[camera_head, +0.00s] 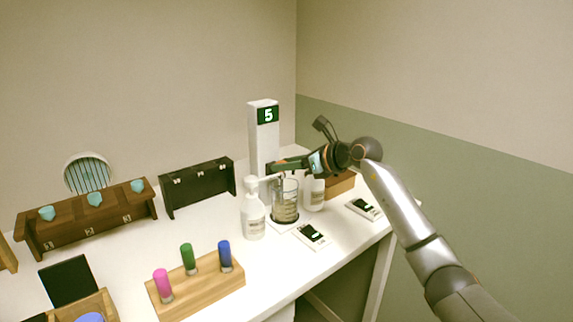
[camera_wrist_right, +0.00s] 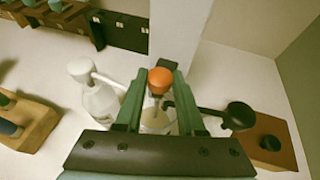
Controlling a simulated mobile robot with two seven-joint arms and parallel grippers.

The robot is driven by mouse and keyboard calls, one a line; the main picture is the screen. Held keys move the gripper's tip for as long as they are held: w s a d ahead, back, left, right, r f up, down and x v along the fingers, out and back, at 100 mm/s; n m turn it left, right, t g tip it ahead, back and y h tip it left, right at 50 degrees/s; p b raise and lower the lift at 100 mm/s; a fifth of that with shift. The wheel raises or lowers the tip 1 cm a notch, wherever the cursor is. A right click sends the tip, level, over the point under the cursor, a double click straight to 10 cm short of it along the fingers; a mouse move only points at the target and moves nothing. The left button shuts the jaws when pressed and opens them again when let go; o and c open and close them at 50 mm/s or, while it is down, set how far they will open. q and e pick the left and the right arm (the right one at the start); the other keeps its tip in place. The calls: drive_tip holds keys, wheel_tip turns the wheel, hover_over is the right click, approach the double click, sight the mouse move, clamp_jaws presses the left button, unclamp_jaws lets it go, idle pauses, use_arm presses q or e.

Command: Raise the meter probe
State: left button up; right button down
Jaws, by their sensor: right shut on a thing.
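My right gripper (camera_head: 279,165) reaches in from the right, above a clear glass beaker (camera_head: 286,214). In the right wrist view, the gripper (camera_wrist_right: 155,78) is shut on the orange cap of the meter probe (camera_wrist_right: 160,78). The probe's thin shaft points down toward the beaker, which also shows in the right wrist view (camera_wrist_right: 158,121), partly hidden by my gripper. I cannot tell whether the probe's tip is inside the beaker. White meters with dark screens lie in front of the beaker (camera_head: 312,234) and to its right (camera_head: 363,208). My left gripper is not in view.
A white pump bottle (camera_head: 253,213) stands close left of the beaker, another white bottle (camera_head: 314,193) close right. A white column (camera_head: 262,140) marked 5 rises behind. A wooden block (camera_head: 205,287) with pink, green and blue vials stands at the front.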

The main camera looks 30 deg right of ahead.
use_arm(q)
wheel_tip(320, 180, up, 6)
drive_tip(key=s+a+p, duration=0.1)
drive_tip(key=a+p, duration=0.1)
drive_tip(key=p, duration=0.5)
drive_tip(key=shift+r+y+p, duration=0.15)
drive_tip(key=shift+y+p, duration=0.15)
use_arm(e)
wheel_tip(320, 180, up, 11)
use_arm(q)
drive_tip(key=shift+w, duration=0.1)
use_arm(e)
drive_tip(key=shift+r, duration=0.1)
drive_tip(key=c, duration=0.9)
unclamp_jaws()
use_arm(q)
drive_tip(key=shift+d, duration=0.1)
use_arm(e)
drive_tip(key=shift+o, duration=0.6)
use_arm(q)
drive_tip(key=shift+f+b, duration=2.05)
drive_tip(key=shift+b, duration=0.05)
use_arm(e)
drive_tip(key=v, duration=1.2)
drive_tip(key=shift+s, duration=0.25)
